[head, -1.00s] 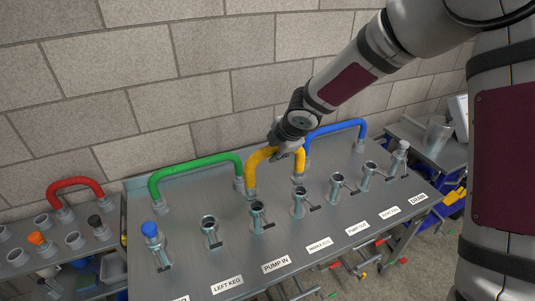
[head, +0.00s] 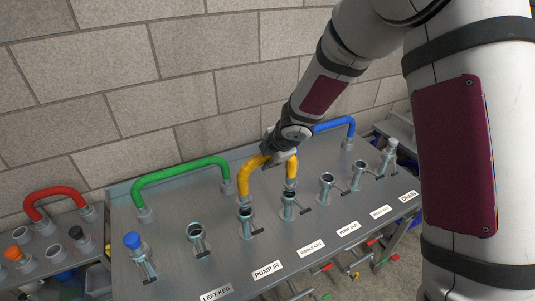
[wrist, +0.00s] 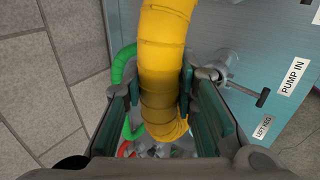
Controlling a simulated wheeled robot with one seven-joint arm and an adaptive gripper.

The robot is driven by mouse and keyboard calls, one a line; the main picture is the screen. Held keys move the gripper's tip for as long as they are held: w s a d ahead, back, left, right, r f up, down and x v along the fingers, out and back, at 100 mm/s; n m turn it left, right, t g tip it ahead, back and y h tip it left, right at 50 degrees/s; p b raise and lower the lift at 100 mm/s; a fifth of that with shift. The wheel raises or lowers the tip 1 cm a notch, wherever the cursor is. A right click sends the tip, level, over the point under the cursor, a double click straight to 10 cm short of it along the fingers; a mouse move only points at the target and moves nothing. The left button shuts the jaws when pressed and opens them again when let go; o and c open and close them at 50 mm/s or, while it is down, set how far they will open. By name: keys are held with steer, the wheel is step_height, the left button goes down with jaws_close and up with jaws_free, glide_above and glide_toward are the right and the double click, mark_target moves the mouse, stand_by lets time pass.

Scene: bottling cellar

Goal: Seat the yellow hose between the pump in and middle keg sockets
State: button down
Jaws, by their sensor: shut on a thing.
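The yellow hose (head: 244,180) is an upside-down U, held upright in my gripper (head: 277,157) near the top of its bend. Its left end is right at or just above the mouth of the pump in socket (head: 246,224). Its right end is right at or just above the middle keg socket (head: 289,207). I cannot tell whether either end is inside its socket. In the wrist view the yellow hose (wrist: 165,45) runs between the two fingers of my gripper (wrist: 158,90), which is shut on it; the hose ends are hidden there.
A green hose (head: 181,168) arches behind on the left and a blue hose (head: 335,124) on the right. The left keg socket (head: 198,238) and pump out socket (head: 327,187) stand open on either side. A blue cap (head: 132,240) tops the far-left socket. A red hose (head: 55,192) is on a side bench.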

steer(key=shift+f+b, duration=2.4)
steer(key=shift+f, duration=0.05)
stand_by(0.5)
steer(key=c, duration=1.2)
jaws_free()
